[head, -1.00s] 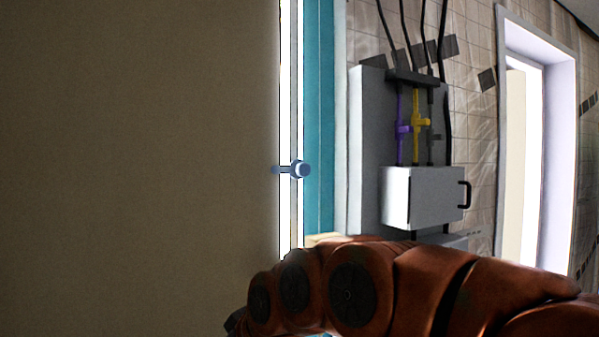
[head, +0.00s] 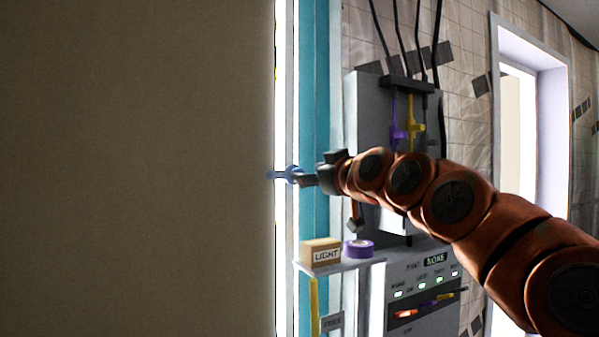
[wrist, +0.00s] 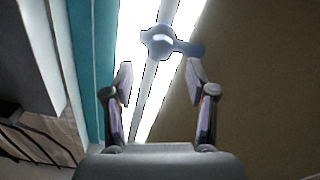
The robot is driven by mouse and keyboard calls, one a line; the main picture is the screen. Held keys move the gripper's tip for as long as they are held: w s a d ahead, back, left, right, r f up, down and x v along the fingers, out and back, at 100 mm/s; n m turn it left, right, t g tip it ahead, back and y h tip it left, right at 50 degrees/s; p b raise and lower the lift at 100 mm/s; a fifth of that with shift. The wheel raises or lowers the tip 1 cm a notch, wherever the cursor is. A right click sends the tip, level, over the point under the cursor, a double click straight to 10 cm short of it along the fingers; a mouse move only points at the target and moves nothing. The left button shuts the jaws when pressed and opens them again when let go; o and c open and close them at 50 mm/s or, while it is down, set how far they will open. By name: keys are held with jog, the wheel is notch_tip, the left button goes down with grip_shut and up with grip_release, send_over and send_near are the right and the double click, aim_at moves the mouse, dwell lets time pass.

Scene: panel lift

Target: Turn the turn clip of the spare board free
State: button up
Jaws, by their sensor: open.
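The turn clip (head: 287,175) is a small blue-grey knob with a short arm, set at the bright gap beside the board's edge. In the head view its arm reaches left onto the large brown board (head: 130,170). In the wrist view the clip (wrist: 160,41) lies just beyond the fingertips, with its arm pointing right over the board (wrist: 250,110). My gripper (head: 308,180) is at the clip's right in the head view. In the wrist view my gripper (wrist: 160,78) is open, its fingers apart with nothing between them. Contact with the clip cannot be told.
A teal post (head: 313,110) stands right of the gap. Below my gripper, a shelf (head: 340,266) holds a box marked LIGHT (head: 320,252) and a purple tape roll (head: 359,249). A grey wall cabinet (head: 362,110) with cables and a doorway (head: 530,150) are farther right.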

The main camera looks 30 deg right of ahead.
aim_at(287, 175)
jog(key=w, duration=0.2)
jog(key=w+p, duration=0.1)
jog(key=w, duration=0.2)
jog(key=shift+w+d+p, duration=0.2)
jog(key=shift+w+p, duration=0.1)
jog(key=shift+c, duration=0.3)
jog(key=shift+f, duration=0.1)
grip_shut()
